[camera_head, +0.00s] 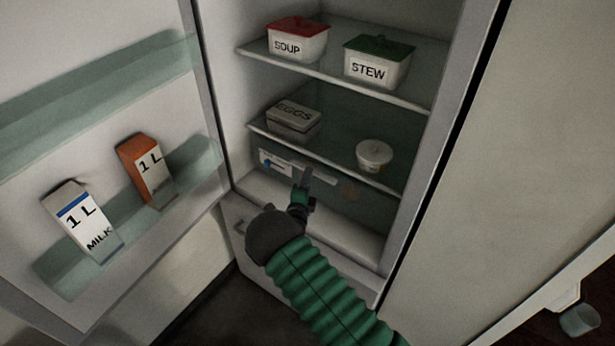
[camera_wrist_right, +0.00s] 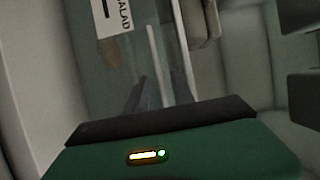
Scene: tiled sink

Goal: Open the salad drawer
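The salad drawer (camera_head: 348,203) is a greenish see-through box under the lowest shelf of the open fridge. A white label (camera_head: 276,163) is on its left part; in the right wrist view the label (camera_wrist_right: 115,24) shows "SALAD" at upper left. My right gripper (camera_head: 306,178) is at the drawer front, just right of the label. In the right wrist view its dark fingers (camera_wrist_right: 160,92) look apart, with pale strips showing between and beyond them. I cannot tell whether they touch the drawer. My left gripper is not in view.
The fridge door (camera_head: 130,95) stands open at left with a milk carton (camera_head: 82,220) and an orange carton (camera_head: 146,172). Shelves above the drawer hold an egg box (camera_head: 293,117), a white tub (camera_head: 374,155), soup (camera_head: 297,42) and stew (camera_head: 376,65).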

